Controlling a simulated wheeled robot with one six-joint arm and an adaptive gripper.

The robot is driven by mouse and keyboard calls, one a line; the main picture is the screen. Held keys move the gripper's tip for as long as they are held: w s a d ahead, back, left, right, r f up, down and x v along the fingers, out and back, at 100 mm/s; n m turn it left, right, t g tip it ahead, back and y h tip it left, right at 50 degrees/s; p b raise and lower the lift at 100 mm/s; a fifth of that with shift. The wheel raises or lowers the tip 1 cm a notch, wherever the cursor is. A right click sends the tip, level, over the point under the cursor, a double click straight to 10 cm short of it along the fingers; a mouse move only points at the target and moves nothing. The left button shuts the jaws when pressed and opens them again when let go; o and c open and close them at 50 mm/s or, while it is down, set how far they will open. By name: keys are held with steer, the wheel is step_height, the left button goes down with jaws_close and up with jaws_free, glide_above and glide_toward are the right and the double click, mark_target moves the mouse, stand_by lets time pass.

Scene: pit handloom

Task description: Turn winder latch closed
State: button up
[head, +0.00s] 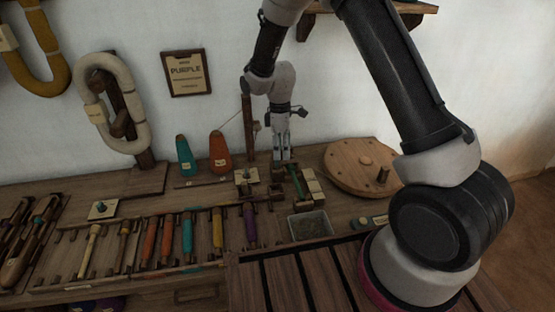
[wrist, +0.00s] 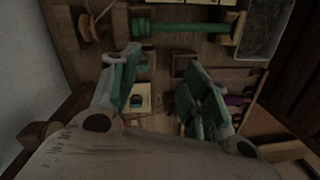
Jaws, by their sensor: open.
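My gripper (head: 282,155) points down over the back of the bench, by the bobbin winder. In the wrist view its two green-padded fingers (wrist: 163,88) are apart with nothing between them. A green bobbin (head: 297,181) lies in the winder between wooden supports; it also shows beyond the fingertips in the wrist view (wrist: 180,28). A cream plate with a small dark knob (head: 247,176) sits left of the gripper; a similar plate (wrist: 140,98) shows beside the left finger. I cannot tell which small part is the latch, or its position.
A round wooden wheel with a peg (head: 350,172) stands to the right. A grey tray (head: 310,225) lies in front. Orange (head: 220,150) and teal (head: 185,155) thread cones stand to the left. A rack of coloured bobbins (head: 150,243) fills the front left.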

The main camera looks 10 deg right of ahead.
steer(key=w+n, duration=0.1)
steer(key=n, duration=0.1)
steer(key=w+a+n+t, duration=0.1)
steer(key=shift+w+r, duration=0.3)
steer(key=shift+r, duration=0.1)
step_height(320, 180, down, 8)
steer(key=shift+r, duration=0.2)
steer(key=c, duration=1)
